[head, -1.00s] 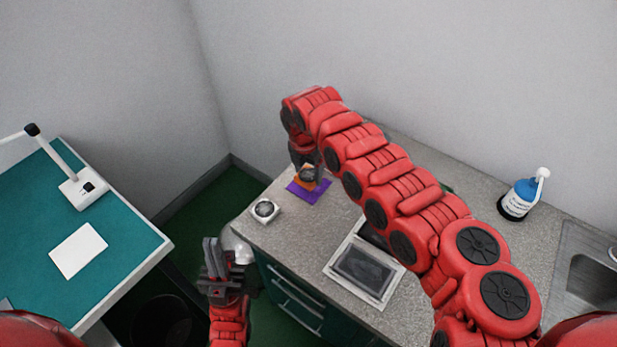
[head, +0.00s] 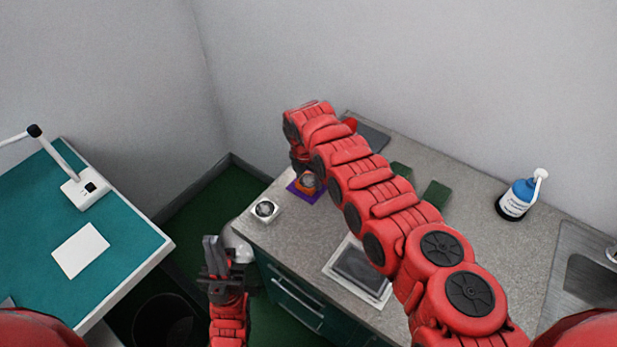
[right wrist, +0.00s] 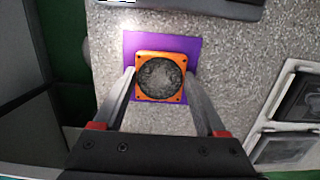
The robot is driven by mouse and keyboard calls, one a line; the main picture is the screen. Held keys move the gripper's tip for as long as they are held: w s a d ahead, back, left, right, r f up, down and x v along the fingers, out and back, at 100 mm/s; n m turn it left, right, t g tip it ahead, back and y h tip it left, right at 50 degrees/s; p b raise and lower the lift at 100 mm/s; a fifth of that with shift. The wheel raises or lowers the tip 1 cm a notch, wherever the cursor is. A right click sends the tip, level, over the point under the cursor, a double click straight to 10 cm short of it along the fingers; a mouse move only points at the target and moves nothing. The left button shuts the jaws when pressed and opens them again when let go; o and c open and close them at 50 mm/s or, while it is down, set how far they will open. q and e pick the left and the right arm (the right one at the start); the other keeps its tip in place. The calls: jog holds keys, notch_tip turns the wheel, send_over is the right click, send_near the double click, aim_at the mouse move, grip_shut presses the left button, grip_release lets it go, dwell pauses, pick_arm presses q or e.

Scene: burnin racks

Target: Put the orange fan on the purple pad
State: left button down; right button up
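The orange fan (head: 308,183) is a square orange frame with a dark round middle. In the right wrist view the fan (right wrist: 160,78) is between the fingertips of my right gripper (right wrist: 160,73), which touch its two sides. The purple pad (right wrist: 190,43) lies flat on the counter under the fan, which overlaps its lower middle; a tiny gap beneath cannot be ruled out. The pad also shows in the head view (head: 296,192). My left gripper (head: 216,250) is empty, away from the counter's left edge, fingers upright; its opening is unclear.
A white-framed fan (head: 264,209) sits near the counter's left corner. A white tray-like frame with a dark panel (head: 359,268) lies partly behind my right arm. A blue-white bottle (head: 517,199) and a sink (head: 585,285) are on the right. A teal table (head: 35,225) stands left.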

aim_at(306, 183)
jog(key=o, duration=0.4)
jog(key=shift+r, duration=0.35)
jog(key=r, duration=0.3)
jog(key=r+b, duration=0.1)
jog(key=r, duration=0.3)
jog(key=s+a+r+b, duration=0.1)
jog(key=r, duration=0.3)
jog(key=shift+s+r, duration=0.1)
jog(key=shift+r, duration=0.1)
jog(key=shift+r, duration=0.1)
